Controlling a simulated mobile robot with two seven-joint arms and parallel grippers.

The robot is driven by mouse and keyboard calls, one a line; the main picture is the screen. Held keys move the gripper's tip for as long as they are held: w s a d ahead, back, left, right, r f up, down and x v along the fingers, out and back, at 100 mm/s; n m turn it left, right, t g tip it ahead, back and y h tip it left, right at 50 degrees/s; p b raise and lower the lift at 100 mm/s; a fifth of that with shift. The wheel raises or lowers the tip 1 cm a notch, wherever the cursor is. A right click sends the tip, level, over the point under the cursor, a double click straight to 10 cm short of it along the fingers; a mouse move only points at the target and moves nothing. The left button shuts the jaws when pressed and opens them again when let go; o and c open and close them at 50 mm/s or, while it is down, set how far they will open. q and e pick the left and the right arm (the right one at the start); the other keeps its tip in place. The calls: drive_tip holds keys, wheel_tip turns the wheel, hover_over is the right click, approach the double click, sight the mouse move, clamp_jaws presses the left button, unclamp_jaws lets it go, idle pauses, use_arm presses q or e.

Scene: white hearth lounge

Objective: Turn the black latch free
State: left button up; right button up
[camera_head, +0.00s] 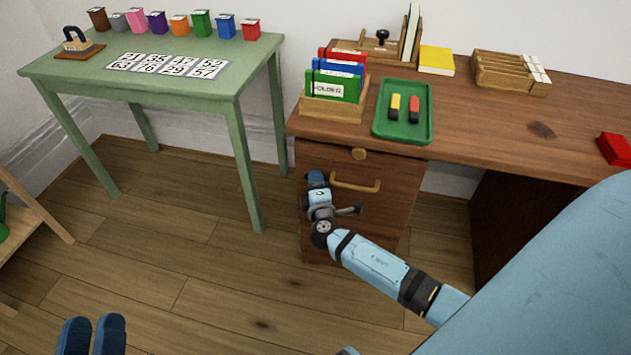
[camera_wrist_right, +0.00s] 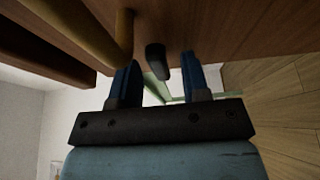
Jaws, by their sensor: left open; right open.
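The black latch (camera_wrist_right: 156,60) shows in the right wrist view on the wooden drawer front. It lies between the two blue fingers of my right gripper (camera_wrist_right: 160,68), which is open around it. I cannot tell whether the fingers touch it. In the head view my right gripper (camera_head: 316,182) is at the left part of the drawer front (camera_head: 385,215), left of the brass handle (camera_head: 357,186), and hides the latch. The handle also shows in the wrist view (camera_wrist_right: 124,35). My left gripper (camera_head: 92,336) is open and empty over the floor at the lower left.
The wooden desk (camera_head: 490,125) above bears a folder holder (camera_head: 332,108) and a green tray (camera_head: 402,130). A green table (camera_head: 165,75) stands at the left. The floor between is clear.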

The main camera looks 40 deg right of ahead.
clamp_jaws()
use_arm(q)
drive_tip(key=s+a+f+g+y+p, duration=0.2)
drive_tip(key=a+f+g+y+p, duration=0.35)
drive_tip(key=f+p, duration=0.45)
drive_tip(key=r+p, duration=0.1)
drive_tip(key=p, duration=0.3)
drive_tip(key=a+r+g+p, duration=0.1)
drive_tip(key=p, duration=0.3)
drive_tip(key=s+r+p, duration=0.1)
drive_tip(key=p, duration=0.4)
drive_tip(key=shift+a+r+n+g+y, duration=0.1)
drive_tip(key=shift+a+n+g+y, duration=0.15)
drive_tip(key=shift+n+g, duration=0.15)
use_arm(e)
drive_tip(key=n+g, duration=0.2)
drive_tip(key=n, duration=0.2)
drive_tip(key=n+g+h, duration=0.1)
drive_tip(key=n+g, duration=0.1)
drive_tip(key=n, duration=0.3)
drive_tip(key=n+g+h, duration=0.1)
drive_tip(key=n+g, duration=0.2)
drive_tip(key=n, duration=0.1)
drive_tip(key=shift+w+a+r+n, duration=0.2)
drive_tip(key=shift+w+r+n, duration=0.1)
drive_tip(key=shift+r, duration=0.1)
use_arm(q)
drive_tip(key=shift+s+a, duration=0.1)
